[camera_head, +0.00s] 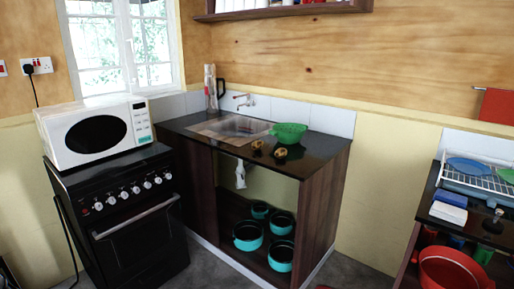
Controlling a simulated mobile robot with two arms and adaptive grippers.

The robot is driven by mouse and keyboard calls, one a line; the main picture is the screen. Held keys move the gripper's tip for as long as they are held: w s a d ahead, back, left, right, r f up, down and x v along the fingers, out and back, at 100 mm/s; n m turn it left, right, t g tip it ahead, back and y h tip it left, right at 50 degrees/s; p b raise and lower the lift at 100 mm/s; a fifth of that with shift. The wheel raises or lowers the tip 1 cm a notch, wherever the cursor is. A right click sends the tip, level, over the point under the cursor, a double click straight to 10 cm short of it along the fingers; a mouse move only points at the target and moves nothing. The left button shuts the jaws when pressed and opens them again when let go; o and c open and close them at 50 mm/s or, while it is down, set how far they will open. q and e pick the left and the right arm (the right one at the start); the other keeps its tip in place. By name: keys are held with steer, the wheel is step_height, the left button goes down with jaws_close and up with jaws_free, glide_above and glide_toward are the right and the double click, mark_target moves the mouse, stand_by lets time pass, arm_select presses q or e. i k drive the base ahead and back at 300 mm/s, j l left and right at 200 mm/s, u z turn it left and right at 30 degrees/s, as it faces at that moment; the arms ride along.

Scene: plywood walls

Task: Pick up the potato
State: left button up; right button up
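Two small brownish-yellow items lie on the dark counter (325,147) in front of the green colander (289,131). One item (257,145) is on the left and the other (280,153) is just right of it and a little nearer. Either may be the potato; they are too small to tell for sure. Both lie apart from each other near the counter's front edge, right of the sink (232,126). Neither of my grippers shows in the head view.
A black stove (135,238) with a white microwave (95,132) on top stands left of the counter. Teal pots (248,236) sit on the open shelf below. At right are a dish rack (482,180) and a red bucket (452,270). Some grey floor is clear in front.

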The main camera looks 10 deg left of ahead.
mark_target(256, 146)
steer(key=i+u, duration=0.15)
steer(key=i, duration=0.6)
steer(key=i+u, duration=0.2)
steer(key=i, duration=0.6)
steer(key=i+l+u, duration=0.15)
steer(key=i, duration=0.6)
